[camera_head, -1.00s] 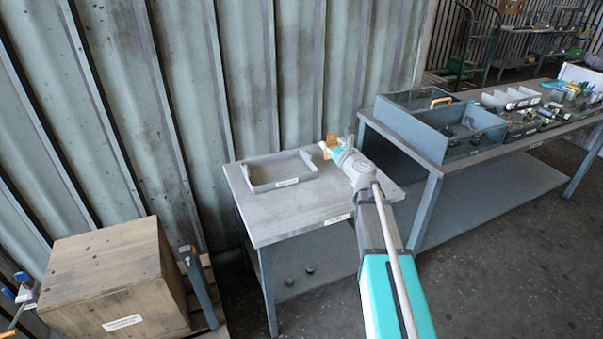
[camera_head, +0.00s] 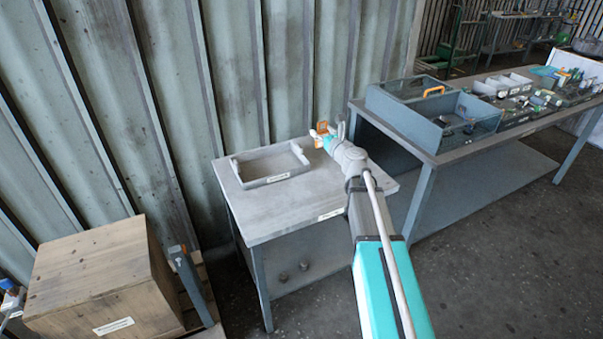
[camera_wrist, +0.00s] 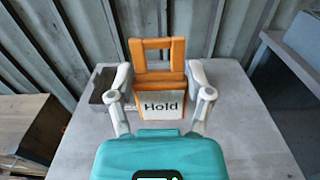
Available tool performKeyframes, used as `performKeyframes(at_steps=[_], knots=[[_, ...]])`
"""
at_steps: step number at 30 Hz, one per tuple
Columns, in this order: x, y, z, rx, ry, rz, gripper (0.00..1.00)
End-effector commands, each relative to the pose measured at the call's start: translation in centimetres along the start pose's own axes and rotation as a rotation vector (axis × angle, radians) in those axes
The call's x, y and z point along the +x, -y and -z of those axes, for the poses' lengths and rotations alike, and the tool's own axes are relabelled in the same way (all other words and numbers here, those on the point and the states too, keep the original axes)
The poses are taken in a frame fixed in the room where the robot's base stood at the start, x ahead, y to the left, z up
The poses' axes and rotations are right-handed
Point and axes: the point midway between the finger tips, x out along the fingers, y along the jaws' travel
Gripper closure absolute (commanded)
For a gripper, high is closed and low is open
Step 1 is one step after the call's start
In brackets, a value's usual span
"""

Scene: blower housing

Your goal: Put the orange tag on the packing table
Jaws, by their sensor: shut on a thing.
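The orange tag (camera_wrist: 158,77) stands upright between my gripper's fingers in the wrist view, with an open orange frame at its top and a white face reading "Hold". My gripper (camera_wrist: 160,100) is shut on it. In the head view the tag (camera_head: 322,128) is a small orange shape at the end of my gripper (camera_head: 326,138), over the back right of a small grey table (camera_head: 290,215). The label on that table's front edge is too small to read, so I cannot tell whether it is the packing table. The tag appears held above the top.
A grey open tray (camera_head: 270,180) lies on the small table's back left. A long workbench (camera_head: 440,157) with grey bins (camera_head: 440,125) and small parts stands to the right. A wooden crate (camera_head: 95,270) is at the lower left. The small table's front is clear.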

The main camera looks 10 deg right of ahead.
Motion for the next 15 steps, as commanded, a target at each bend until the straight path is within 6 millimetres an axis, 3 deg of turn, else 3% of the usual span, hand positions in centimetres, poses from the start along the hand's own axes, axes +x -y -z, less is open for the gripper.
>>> performKeyframes(at_steps=[8, 15], knots=[[-0.1, -1.7, 2.4, 0.000, 0.007, -0.005, 0.79], [-0.4, -4.1, 6.1, 0.000, 0.019, -0.009, 0.79]])
